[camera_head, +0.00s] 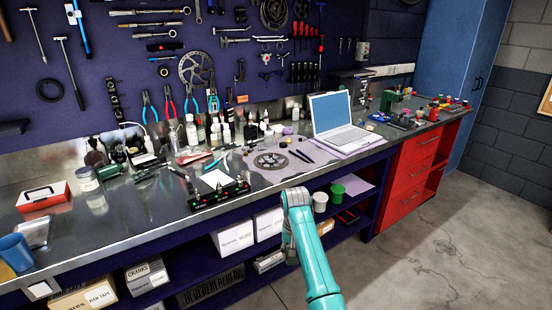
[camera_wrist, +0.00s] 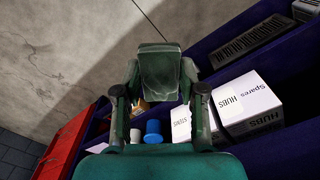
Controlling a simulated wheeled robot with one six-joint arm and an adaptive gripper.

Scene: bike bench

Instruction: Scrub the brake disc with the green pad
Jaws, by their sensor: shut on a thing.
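The brake disc (camera_head: 270,161) lies flat on a light mat (camera_head: 313,156) on the workbench, left of the laptop. My gripper (camera_wrist: 160,82) is shut on the green pad (camera_wrist: 160,70), a dark green block between its two fingers in the wrist view. In the head view my teal arm ends in front of the bench's front edge, short of the disc. The fingers and pad cannot be made out there. The pad is apart from the disc, which does not show in the wrist view.
A black tool holder (camera_head: 218,194) stands left of the disc near the front edge. Bottles (camera_head: 191,131) stand behind, and a laptop (camera_head: 337,118) to the right. White boxes (camera_wrist: 246,105) and a blue cup (camera_wrist: 153,131) sit on the shelf below. Open floor (camera_head: 420,245) lies right.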

